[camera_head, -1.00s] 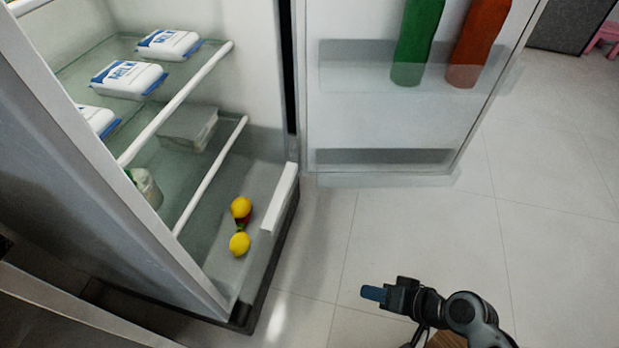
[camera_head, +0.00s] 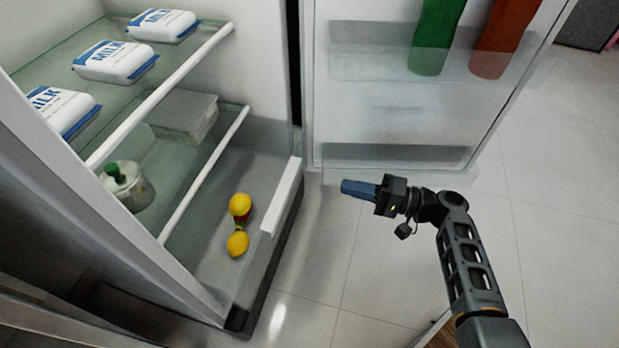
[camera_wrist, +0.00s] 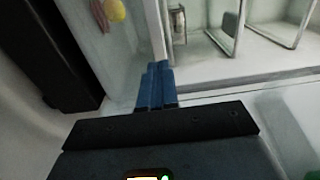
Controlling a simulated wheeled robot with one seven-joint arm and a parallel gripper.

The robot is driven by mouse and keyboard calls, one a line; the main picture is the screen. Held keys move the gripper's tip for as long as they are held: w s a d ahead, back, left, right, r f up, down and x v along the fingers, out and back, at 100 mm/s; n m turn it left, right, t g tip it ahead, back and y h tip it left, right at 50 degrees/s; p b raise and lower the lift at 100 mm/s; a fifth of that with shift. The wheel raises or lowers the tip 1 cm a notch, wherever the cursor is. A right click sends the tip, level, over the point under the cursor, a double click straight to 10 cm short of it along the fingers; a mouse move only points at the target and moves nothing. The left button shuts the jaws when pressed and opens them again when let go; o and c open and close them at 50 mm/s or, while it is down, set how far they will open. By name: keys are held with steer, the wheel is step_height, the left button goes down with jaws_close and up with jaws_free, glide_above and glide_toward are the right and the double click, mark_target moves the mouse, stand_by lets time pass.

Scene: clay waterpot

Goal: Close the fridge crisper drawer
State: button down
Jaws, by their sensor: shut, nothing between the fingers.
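The crisper drawer at the bottom of the open fridge shows a white front strip (camera_head: 283,197) and sticks out a little past the shelf edges above it. Yellow fruit (camera_head: 239,205) and a small red and green item lie in it. My gripper (camera_head: 343,187) is shut and empty, to the right of the drawer front and apart from it, with its blue fingertips pointing left. In the wrist view the shut blue fingers (camera_wrist: 156,84) point toward a pale vertical edge, and yellow and pink items show at the top left.
The fridge door (camera_head: 390,115) stands open at the back right, with a green bottle (camera_head: 438,35) and an orange bottle (camera_head: 505,38) on its rack. Milk packs (camera_head: 115,62), a clear box (camera_head: 184,115) and a pot (camera_head: 127,186) are on the shelves. Tiled floor at right is clear.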

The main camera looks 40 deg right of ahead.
mark_target(296, 176)
steer(key=b+x, duration=0.2)
steer(key=x, duration=0.8)
steer(key=shift+a, duration=0.1)
steer(key=shift+w+a, duration=0.1)
steer(key=shift+w, duration=0.05)
